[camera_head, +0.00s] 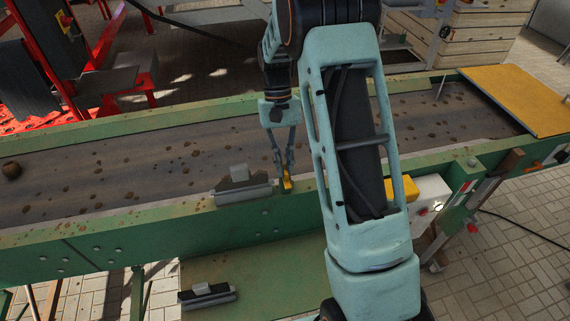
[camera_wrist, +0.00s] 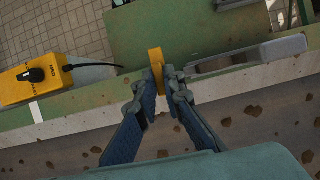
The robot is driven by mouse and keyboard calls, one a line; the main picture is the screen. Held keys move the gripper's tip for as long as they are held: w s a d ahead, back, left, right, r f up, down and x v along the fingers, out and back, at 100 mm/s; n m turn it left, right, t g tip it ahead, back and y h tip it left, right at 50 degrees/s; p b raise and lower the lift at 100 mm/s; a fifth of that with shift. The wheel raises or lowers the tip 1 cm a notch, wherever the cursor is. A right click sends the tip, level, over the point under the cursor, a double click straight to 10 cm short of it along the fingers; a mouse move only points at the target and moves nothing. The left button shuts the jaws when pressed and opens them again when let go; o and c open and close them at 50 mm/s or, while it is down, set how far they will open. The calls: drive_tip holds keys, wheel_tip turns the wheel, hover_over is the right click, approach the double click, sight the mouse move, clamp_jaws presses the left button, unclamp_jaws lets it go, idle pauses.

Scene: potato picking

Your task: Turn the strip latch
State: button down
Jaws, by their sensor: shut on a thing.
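The yellow strip latch (camera_head: 287,184) sits on the near green rail of the conveyor, right of a grey bar. In the wrist view the latch (camera_wrist: 155,58) stands lengthwise, pointing away across the rail. My gripper (camera_head: 282,173) reaches down to it from above. Its two blue-grey fingers (camera_wrist: 157,78) close around the latch's near end, one on each side. The fingers hide that end. The grey bar (camera_wrist: 255,53) lies on the rail just right of the latch in the wrist view.
The brown belt (camera_head: 140,160) carries scattered clods, with a round potato-like lump (camera_head: 12,170) at the far left. A yellow control box with a black knob (camera_wrist: 38,77) and cable stands beside the rail. A green shelf with another grey bar (camera_head: 208,296) lies below.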

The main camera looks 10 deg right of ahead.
idle(0.4)
drive_tip(key=c, duration=2)
unclamp_jaws()
drive_tip(key=shift+c, duration=0.2)
drive_tip(key=shift+r, duration=0.1)
drive_tip(key=v, duration=1.1)
drive_tip(key=shift+w+r, duration=0.15)
drive_tip(key=shift+r, duration=0.25)
drive_tip(key=shift+a, duration=0.15)
